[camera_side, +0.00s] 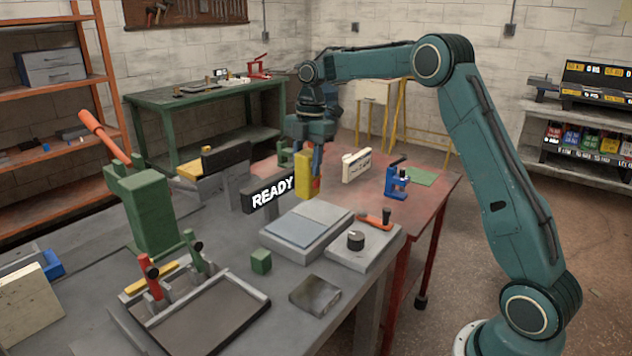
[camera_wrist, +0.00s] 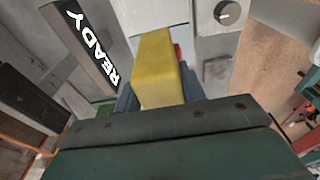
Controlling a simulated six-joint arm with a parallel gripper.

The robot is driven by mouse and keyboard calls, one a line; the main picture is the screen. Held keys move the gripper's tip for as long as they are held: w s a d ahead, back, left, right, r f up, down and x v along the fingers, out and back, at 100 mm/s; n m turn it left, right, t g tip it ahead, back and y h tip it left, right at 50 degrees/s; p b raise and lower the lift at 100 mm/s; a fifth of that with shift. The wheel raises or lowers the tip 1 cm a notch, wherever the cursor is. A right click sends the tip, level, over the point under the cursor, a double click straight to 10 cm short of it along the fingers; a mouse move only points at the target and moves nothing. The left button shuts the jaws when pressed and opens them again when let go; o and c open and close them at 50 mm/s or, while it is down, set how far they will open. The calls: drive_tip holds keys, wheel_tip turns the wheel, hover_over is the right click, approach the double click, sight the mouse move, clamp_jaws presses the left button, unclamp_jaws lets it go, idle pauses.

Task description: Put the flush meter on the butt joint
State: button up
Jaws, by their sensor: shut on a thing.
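My gripper (camera_side: 311,158) is shut on a yellow block-shaped tool (camera_side: 303,182), which looks like the flush meter. It points downward above the bench, just right of the READY sign. The tool fills the middle of the wrist view (camera_wrist: 157,68), with a small red part beside it. A pale plate assembly (camera_side: 306,224), which may be the butt joint, lies on the bench in front of and below the held tool. No seam is clear on it. The tool looks raised and apart from these plates; its underside is hidden in the wrist view.
The black READY sign (camera_side: 271,193) stands close left of the tool. A block with a black knob (camera_side: 356,240) and an orange-handled tool (camera_side: 375,220) are to the right of the plates.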

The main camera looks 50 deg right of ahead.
sight(308, 187)
drive_tip(key=shift+f, duration=1.35)
drive_tip(key=shift+f, duration=0.1)
drive_tip(key=shift+f, duration=1.95)
drive_tip(key=shift+f, duration=0.1)
drive_tip(key=o, duration=1.1)
drive_tip(key=shift+c, duration=0.2)
drive_tip(key=shift+d+r, duration=0.25)
drive_tip(key=shift+r, duration=1.7)
drive_tip(key=shift+d+r, duration=0.2)
drive_tip(key=shift+r, duration=1.7)
